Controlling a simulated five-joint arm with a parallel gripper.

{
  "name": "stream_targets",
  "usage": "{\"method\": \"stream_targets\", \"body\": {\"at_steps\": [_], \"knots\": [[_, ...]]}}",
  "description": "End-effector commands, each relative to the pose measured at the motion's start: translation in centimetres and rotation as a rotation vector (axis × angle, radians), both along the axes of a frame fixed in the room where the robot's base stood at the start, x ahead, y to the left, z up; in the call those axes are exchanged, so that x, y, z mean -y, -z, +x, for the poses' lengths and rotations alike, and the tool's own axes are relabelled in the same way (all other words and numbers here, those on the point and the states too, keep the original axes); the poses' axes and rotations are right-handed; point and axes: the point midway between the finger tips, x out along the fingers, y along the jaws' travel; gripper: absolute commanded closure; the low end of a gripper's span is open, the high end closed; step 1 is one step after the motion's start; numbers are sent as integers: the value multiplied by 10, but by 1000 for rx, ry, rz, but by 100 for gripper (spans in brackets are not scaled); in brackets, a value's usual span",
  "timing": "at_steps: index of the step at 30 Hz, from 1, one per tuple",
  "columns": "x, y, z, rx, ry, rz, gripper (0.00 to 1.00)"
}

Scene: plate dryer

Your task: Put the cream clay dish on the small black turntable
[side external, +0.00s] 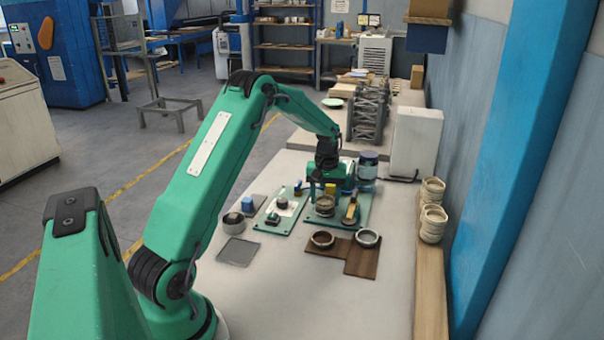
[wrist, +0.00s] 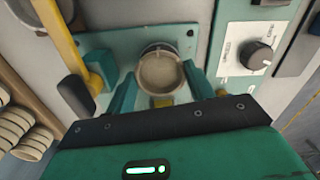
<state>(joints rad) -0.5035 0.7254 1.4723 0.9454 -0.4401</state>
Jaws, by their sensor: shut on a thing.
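The cream clay dish (wrist: 160,73) is round and shallow and sits between the two teal fingers of my gripper (wrist: 159,70) in the wrist view. The gripper is shut on it. In the side external view my gripper (side external: 325,192) points down over the teal plate (side external: 349,222), with the dish (side external: 325,203) low over that plate. A dark edge shows at the dish's far side in the wrist view, which may be the small black turntable (wrist: 158,47). The dish hides most of it, and I cannot tell whether the dish rests on it.
A panel with a black knob (side external: 283,203) lies to the left. Two round dishes sit on a brown board (side external: 361,262) in front. A jar (side external: 367,168) stands behind.

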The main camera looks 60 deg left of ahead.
Motion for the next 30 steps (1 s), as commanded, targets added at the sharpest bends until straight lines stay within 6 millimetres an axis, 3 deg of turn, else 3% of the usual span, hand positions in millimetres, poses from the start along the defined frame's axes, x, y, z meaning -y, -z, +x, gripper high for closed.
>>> {"method": "stream_targets", "body": {"at_steps": [15,16,18,30], "knots": [[0,7,0,1,0,0,69],[0,7,0,1,0,0,41],[0,7,0,1,0,0,27],[0,5,0,2,0,1,25]]}}
